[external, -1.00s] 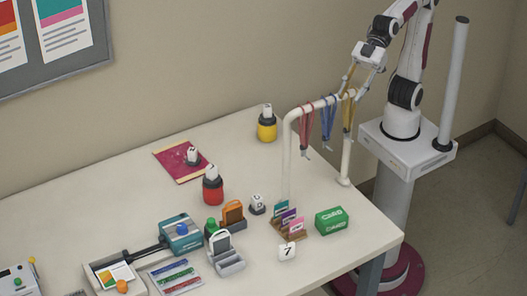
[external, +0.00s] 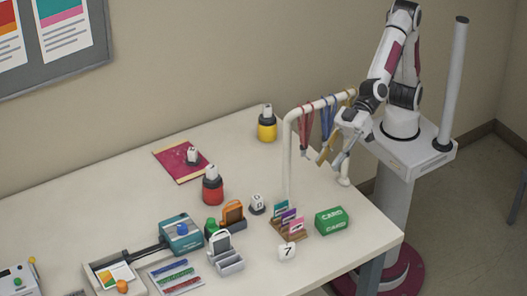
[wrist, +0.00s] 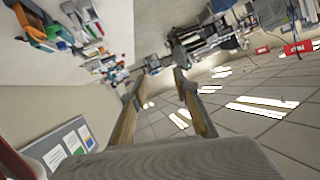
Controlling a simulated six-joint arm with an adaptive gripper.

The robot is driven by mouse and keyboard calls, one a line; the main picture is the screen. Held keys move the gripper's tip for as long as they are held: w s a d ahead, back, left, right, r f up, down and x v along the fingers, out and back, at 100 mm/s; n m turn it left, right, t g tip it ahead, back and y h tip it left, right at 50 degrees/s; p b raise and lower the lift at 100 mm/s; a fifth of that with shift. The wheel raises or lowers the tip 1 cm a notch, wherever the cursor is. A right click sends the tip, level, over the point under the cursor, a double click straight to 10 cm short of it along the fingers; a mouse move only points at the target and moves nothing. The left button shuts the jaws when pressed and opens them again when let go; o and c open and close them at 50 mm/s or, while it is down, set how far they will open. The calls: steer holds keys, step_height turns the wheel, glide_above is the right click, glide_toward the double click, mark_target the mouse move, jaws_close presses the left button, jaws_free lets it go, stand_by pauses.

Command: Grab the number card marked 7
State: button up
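The white number card marked 7 (external: 287,251) stands near the front edge of the table, in front of the small wooden rack of coloured cards. My gripper (external: 333,160) is in the air by the lanyard rail, up and to the right of the card, pointing down and leftward. In the wrist view my gripper (wrist: 155,82) shows its two long fingers apart with nothing between them. I cannot make out the 7 card in the wrist view.
The cream lanyard rail (external: 288,150) with hanging lanyards stands beside my gripper. A green box (external: 331,221) and the card rack (external: 289,225) are close to the card. A white die-like block (external: 257,204) is further left. The table's right front edge is near.

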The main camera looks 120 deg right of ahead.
steer(key=w+a+f+m+h, duration=0.1)
steer(key=w+f+h, duration=0.15)
steer(key=f, duration=0.45)
steer(key=w+a+f+m+h, duration=0.1)
steer(key=w+f, duration=0.2)
steer(key=f, duration=0.3)
steer(key=m+h, duration=0.2)
steer(key=h, duration=0.2)
glide_toward(287, 259)
steer(key=r, duration=0.1)
steer(key=w+r, duration=0.1)
steer(key=r, duration=0.1)
steer(key=shift+w+d+r, duration=0.2)
steer(key=shift+w+r, duration=0.05)
steer(key=shift+w, duration=0.1)
steer(key=shift+d+f+t+h, duration=0.15)
steer(key=shift+f+t+h, duration=0.1)
steer(key=shift+f+t, duration=0.05)
steer(key=shift+x, duration=1.3)
steer(key=shift+x, duration=2.55)
steer(key=shift+f, duration=0.15)
jaws_close()
